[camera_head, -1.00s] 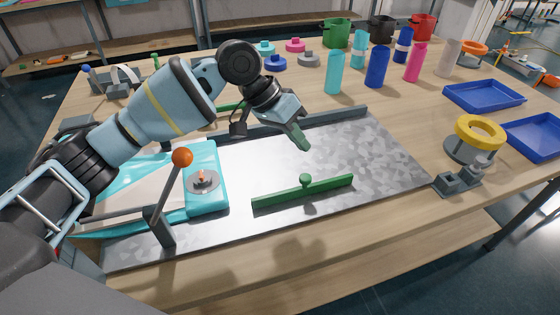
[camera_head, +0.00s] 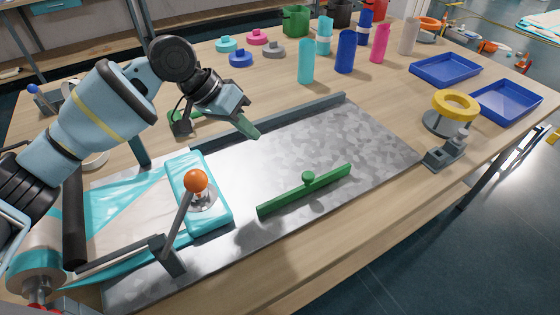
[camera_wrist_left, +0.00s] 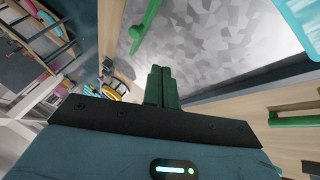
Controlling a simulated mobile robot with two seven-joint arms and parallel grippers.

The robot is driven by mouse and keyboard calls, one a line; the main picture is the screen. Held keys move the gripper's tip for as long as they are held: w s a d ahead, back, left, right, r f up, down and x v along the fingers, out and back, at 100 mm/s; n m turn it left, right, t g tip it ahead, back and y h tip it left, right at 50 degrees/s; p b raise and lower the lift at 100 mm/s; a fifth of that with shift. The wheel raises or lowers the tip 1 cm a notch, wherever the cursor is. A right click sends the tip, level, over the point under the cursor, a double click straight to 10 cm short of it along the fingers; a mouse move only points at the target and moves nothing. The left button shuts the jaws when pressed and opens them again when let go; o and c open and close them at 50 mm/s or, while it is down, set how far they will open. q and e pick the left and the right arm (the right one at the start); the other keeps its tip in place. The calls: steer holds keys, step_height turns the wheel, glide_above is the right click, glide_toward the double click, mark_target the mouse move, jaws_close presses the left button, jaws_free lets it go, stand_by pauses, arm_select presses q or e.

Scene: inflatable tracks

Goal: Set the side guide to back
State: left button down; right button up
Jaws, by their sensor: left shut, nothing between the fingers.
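The green side guide (camera_head: 330,182), a straight bar with a round knob on top, lies near the front edge of the grey metal plate (camera_head: 370,140). A green bar with a knob also shows at the top of the left wrist view (camera_wrist_left: 146,27). My left gripper (camera_head: 252,133) is shut and empty, its green fingers held above the plate near the grey back rail (camera_head: 310,111). The guide is apart from it, to the front right. The shut fingers (camera_wrist_left: 162,85) show in the left wrist view. My right gripper is not in view.
Another green bar (camera_head: 184,117) lies behind the rail, partly hidden. The plate's right half is clear.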

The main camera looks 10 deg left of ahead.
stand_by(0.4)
arm_select(q)
glide_toward(307, 184)
steer(key=w+f, duration=0.1)
steer(key=w+a+f, duration=0.1)
steer(key=w, duration=0.1)
steer(key=w+f, duration=0.1)
steer(key=shift+w+a, duration=0.15)
steer(key=shift+a, duration=0.25)
steer(key=d, duration=0.1)
steer(key=s+d, duration=0.1)
steer(key=shift+s+d+f, duration=0.1)
steer(key=shift+d+f, duration=0.1)
steer(key=shift+d, duration=0.15)
steer(key=shift+s+d+f, duration=0.15)
steer(key=shift+s+d, duration=0.1)
steer(key=shift+d, duration=0.25)
